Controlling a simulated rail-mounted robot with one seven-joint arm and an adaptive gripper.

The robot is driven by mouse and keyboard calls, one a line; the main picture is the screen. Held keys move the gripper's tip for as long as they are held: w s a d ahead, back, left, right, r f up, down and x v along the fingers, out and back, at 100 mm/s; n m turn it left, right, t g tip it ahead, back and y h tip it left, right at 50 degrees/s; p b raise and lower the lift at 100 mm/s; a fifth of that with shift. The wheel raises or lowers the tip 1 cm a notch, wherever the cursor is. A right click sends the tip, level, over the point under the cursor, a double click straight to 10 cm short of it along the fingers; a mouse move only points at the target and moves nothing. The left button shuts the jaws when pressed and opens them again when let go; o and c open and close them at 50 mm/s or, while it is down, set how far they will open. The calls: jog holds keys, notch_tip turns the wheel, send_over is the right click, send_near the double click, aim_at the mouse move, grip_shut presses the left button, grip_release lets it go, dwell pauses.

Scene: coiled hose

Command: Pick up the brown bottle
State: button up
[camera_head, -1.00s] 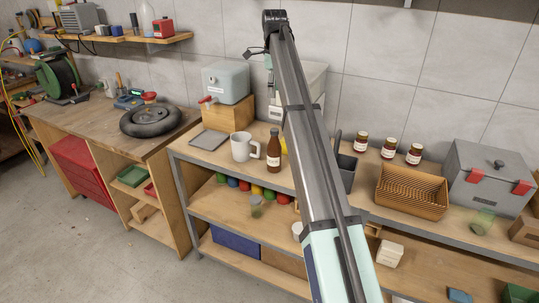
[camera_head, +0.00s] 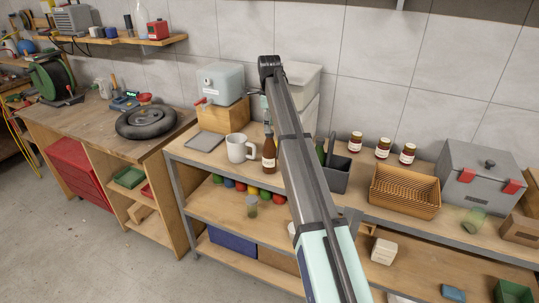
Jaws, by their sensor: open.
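The brown bottle (camera_head: 269,156) stands upright on the top of the metal-framed shelf unit, just right of a white mug (camera_head: 237,148). It has a pale label. My arm (camera_head: 301,165) reaches up across the middle of the view, and its edge passes very close to the bottle's right side in the picture. A small pale green part of my arm shows above the bottle, left of the dark link. My gripper's fingers cannot be made out; the arm hides that area. The bottle's neck is partly crowded by the arm's outline.
A grey-blue box (camera_head: 221,81) on a wooden block stands behind the mug. Right of my arm are a dark caddy (camera_head: 337,178), several jars, a wicker basket (camera_head: 404,190) and a grey toolbox (camera_head: 480,176). A flat grey plate (camera_head: 204,141) lies left of the mug.

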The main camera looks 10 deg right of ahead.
aim_at(270, 152)
jog(key=shift+f+p, duration=0.65)
jog(key=shift+f, duration=1.3)
grip_shut()
jog(key=shift+r, duration=0.1)
